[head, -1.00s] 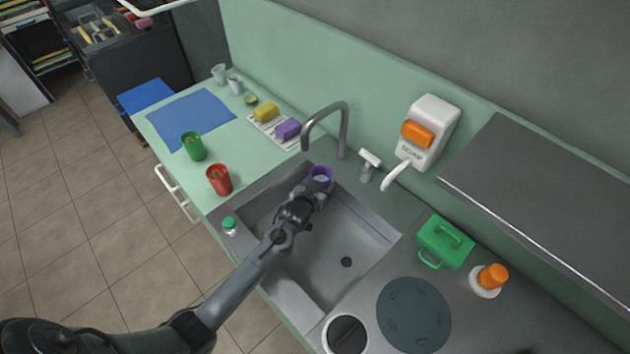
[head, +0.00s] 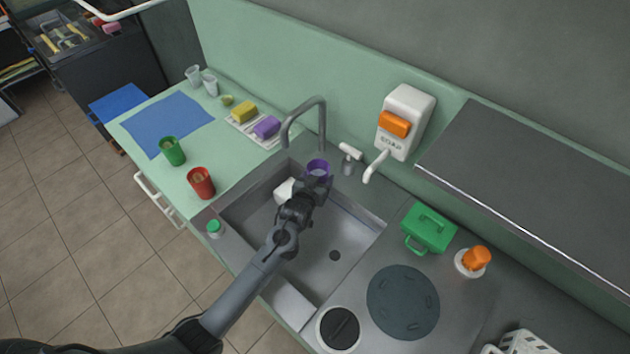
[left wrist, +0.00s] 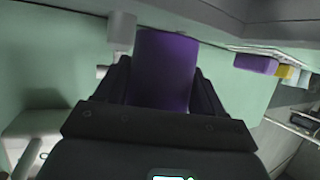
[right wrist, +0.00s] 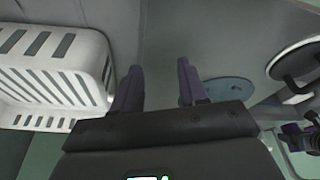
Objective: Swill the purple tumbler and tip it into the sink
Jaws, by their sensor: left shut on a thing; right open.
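The purple tumbler (head: 319,168) is held over the back part of the metal sink (head: 345,236), close to the faucet (head: 322,120). My left gripper (head: 316,184) is shut on it; in the left wrist view the purple tumbler (left wrist: 166,70) sits between the two dark fingers. In the head view its rim faces up and it looks roughly upright. Its contents cannot be made out. My right gripper (right wrist: 160,88) shows only in its own wrist view, with its fingers apart and nothing between them.
Red (head: 201,183) and green (head: 172,151) cups stand left of the sink. A soap dispenser (head: 404,122) hangs on the wall behind. A white basket (right wrist: 60,70) is near my right gripper.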

